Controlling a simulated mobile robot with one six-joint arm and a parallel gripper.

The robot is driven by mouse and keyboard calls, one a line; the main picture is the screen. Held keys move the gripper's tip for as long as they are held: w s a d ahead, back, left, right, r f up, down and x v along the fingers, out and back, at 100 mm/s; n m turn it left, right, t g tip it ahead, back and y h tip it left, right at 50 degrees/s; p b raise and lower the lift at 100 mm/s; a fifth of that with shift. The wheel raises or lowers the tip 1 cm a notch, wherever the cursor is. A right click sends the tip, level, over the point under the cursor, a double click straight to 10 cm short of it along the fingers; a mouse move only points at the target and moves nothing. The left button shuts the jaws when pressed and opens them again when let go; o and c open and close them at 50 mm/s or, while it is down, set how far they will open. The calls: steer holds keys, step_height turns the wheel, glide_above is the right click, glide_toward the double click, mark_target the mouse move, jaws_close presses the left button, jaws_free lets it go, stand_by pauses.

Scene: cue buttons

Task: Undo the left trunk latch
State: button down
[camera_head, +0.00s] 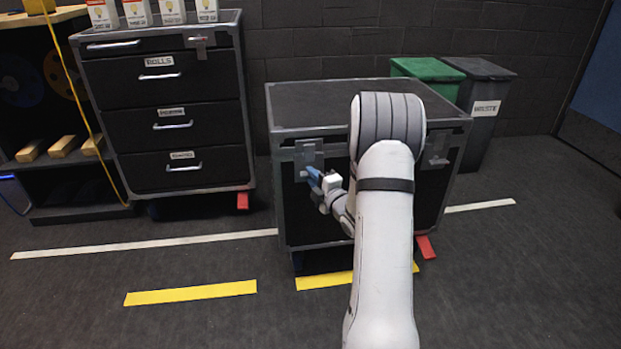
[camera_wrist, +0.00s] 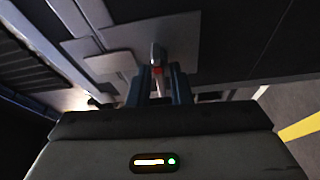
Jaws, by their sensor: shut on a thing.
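The black trunk (camera_head: 300,215) with grey metal edges stands on the floor in the middle of the head view. Its left latch (camera_head: 305,153) is a grey plate on the upper left of the front. It also shows in the wrist view as a metal plate (camera_wrist: 180,48) with a small lever with a red part. My gripper (camera_head: 315,178) has blue fingers at the lower part of this latch. In the wrist view my gripper (camera_wrist: 160,85) is shut on the latch lever (camera_wrist: 158,58). The right latch (camera_head: 437,148) is on the front's right side. My arm hides the middle of the front.
A drawer cabinet (camera_head: 180,92) with small boxes on top stands to the left. A green bin (camera_head: 425,68) and a grey bin (camera_head: 487,88) stand behind the trunk at right. Yellow and white floor lines cross clear floor in front.

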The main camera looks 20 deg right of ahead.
steer(key=m+t, duration=0.1)
steer(key=m, duration=0.2)
steer(key=m+t+h, duration=0.1)
steer(key=m, duration=0.2)
steer(key=shift+d+f, duration=0.1)
steer(key=shift+f, duration=0.1)
stand_by(1.1)
steer(key=c, duration=1.6)
jaws_free()
steer(key=shift+o, duration=0.2)
steer(key=p+v, duration=0.2)
steer(key=v, duration=0.5)
steer(key=shift+s+f, duration=0.2)
steer(key=shift+s, duration=0.15)
